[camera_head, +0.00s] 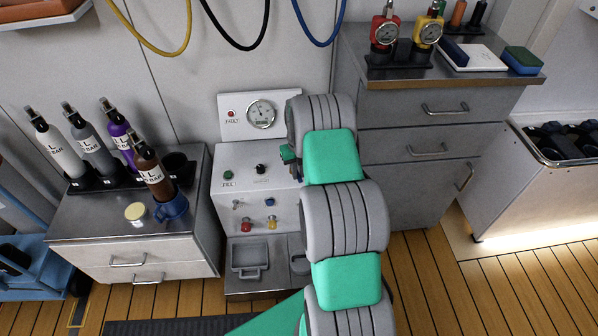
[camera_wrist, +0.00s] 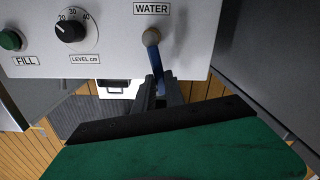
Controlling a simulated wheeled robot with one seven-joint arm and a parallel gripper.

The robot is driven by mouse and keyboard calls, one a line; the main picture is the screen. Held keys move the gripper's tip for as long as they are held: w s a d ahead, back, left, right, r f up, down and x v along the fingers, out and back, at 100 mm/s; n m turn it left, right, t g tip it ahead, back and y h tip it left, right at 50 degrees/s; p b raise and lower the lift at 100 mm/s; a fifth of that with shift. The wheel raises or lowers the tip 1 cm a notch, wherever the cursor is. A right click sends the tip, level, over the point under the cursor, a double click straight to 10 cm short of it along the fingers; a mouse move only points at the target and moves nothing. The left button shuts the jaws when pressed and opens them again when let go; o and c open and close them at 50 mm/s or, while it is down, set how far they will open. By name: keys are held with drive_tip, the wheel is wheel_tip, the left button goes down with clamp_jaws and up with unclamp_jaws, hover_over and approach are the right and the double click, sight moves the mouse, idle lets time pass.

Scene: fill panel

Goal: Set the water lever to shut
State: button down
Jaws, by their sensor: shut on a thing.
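The water lever (camera_wrist: 155,55) is a blue handle on a round brass-coloured pivot, under the WATER label on the white fill panel (camera_wrist: 110,55). It points down from the pivot, leaning slightly right in the wrist view. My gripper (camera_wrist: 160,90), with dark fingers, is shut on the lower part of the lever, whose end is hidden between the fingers.
The green FILL button (camera_wrist: 10,40) and black level knob (camera_wrist: 70,28) are left of the lever. A grey cabinet (camera_head: 400,140) stands close on the right. Hoses hang above.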

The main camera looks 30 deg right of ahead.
drive_tip(key=c, duration=1.4)
unclamp_jaws()
drive_tip(key=shift+r, duration=0.1)
wheel_tip(320, 180, up, 8)
drive_tip(key=shift+f+p, duration=0.2)
drive_tip(key=shift+p, duration=0.55)
